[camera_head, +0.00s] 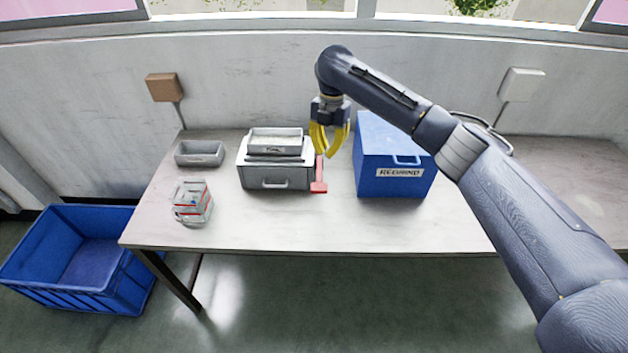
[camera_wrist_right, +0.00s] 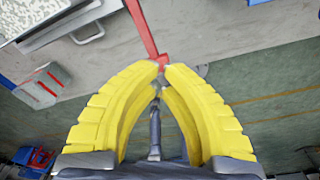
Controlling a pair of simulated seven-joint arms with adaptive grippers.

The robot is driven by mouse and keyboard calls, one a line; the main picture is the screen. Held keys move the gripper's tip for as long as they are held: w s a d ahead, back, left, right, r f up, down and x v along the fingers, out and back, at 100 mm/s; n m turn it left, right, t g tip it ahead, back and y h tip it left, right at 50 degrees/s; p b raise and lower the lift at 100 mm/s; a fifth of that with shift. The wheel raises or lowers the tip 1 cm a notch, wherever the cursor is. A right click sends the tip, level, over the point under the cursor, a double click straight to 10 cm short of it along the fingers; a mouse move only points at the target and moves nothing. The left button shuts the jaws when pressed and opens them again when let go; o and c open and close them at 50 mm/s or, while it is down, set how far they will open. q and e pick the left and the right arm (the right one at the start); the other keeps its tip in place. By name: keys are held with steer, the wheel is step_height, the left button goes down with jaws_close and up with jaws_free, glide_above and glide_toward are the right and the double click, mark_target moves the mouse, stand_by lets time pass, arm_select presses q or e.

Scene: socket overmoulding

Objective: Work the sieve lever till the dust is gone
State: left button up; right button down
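The sieve (camera_head: 275,177) is a pale grey box with a front handle and a grey tray (camera_head: 276,137) on top. The tray holds greyish material; I cannot tell how much is dust. The red lever (camera_head: 319,174) stands at the sieve's right side, and it also shows in the right wrist view (camera_wrist_right: 142,28). My right gripper (camera_head: 328,156) has yellow fingers pointing down, tips nearly together. My left gripper is out of view.
A blue box (camera_head: 393,183) stands right of the lever, close to my right gripper. A small grey tray (camera_head: 200,160) and a clear, red-marked container (camera_head: 191,202) sit left of the sieve. A blue crate (camera_head: 70,300) is on the floor. The table front (camera_head: 300,232) is clear.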

mark_target(320, 184)
steer(key=shift+s+a+f, duration=0.25)
steer(key=shift+s+f, duration=0.05)
steer(key=shift+s, duration=0.25)
steer(key=shift+s+a+f, duration=0.25)
steer(key=shift+s+a, duration=0.05)
steer(key=shift+s, duration=0.2)
steer(key=shift+s+a+f, duration=0.25)
steer(key=shift+s+f, duration=0.05)
steer(key=shift+s, duration=0.25)
steer(key=shift+s+f, duration=0.2)
steer(key=shift+f, duration=1.6)
steer(key=shift+s+a+f, duration=0.1)
steer(key=shift+a+f, duration=0.05)
steer(key=shift+f, duration=1.5)
steer(key=shift+f, duration=0.1)
steer(key=shift+f, duration=2.15)
